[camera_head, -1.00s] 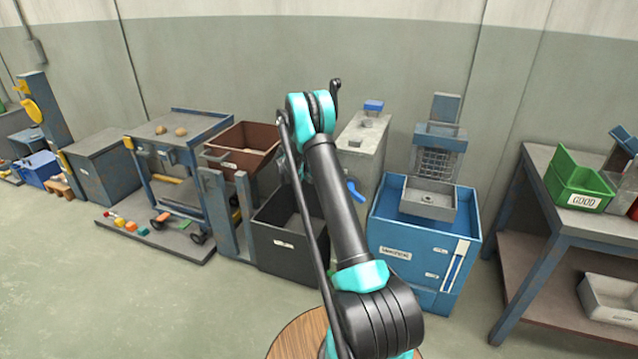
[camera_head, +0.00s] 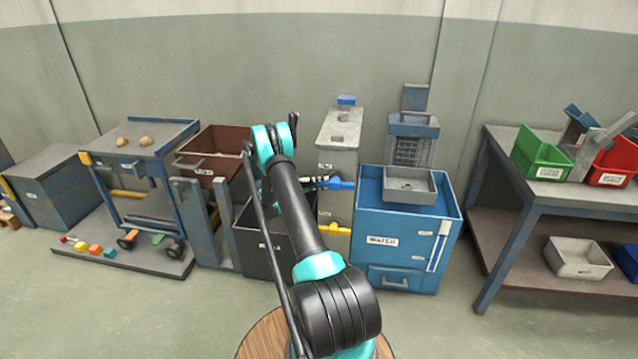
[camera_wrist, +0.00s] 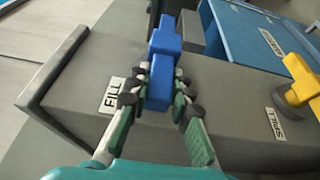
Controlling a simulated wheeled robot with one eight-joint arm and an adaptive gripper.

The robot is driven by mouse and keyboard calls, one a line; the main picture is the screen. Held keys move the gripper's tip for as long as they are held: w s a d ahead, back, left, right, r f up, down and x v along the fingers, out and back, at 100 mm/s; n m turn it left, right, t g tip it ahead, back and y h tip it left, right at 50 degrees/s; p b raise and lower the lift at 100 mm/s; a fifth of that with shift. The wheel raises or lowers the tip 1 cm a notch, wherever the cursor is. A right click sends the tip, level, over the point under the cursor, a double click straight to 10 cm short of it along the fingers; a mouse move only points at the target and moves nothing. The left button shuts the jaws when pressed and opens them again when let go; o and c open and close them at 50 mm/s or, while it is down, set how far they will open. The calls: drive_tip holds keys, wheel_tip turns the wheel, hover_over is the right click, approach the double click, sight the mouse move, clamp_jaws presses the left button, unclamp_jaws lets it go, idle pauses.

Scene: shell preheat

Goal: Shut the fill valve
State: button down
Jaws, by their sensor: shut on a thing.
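The fill valve's blue handle (camera_head: 342,184) sticks out from the front of the grey cabinet (camera_head: 338,138). In the head view it lies about level, pointing right towards the blue water tank. In the wrist view the blue handle (camera_wrist: 160,92) runs up the picture beside a FILL label (camera_wrist: 112,95). My gripper (camera_wrist: 161,76) is shut on the handle, one finger on each side. In the head view my gripper (camera_head: 318,182) is small and partly hidden by my arm.
A yellow handle (camera_head: 335,229) sits lower on the same cabinet and shows right in the wrist view (camera_wrist: 300,82). The blue water tank (camera_head: 410,225) stands close on the right. A dark bin (camera_head: 262,240) stands left. A workbench (camera_head: 540,205) is farther right.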

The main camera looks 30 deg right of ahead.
drive_tip(key=shift+f, duration=0.1)
drive_tip(key=c, duration=1.4)
unclamp_jaws()
drive_tip(key=shift+o, duration=0.2)
drive_tip(key=v, duration=1.2)
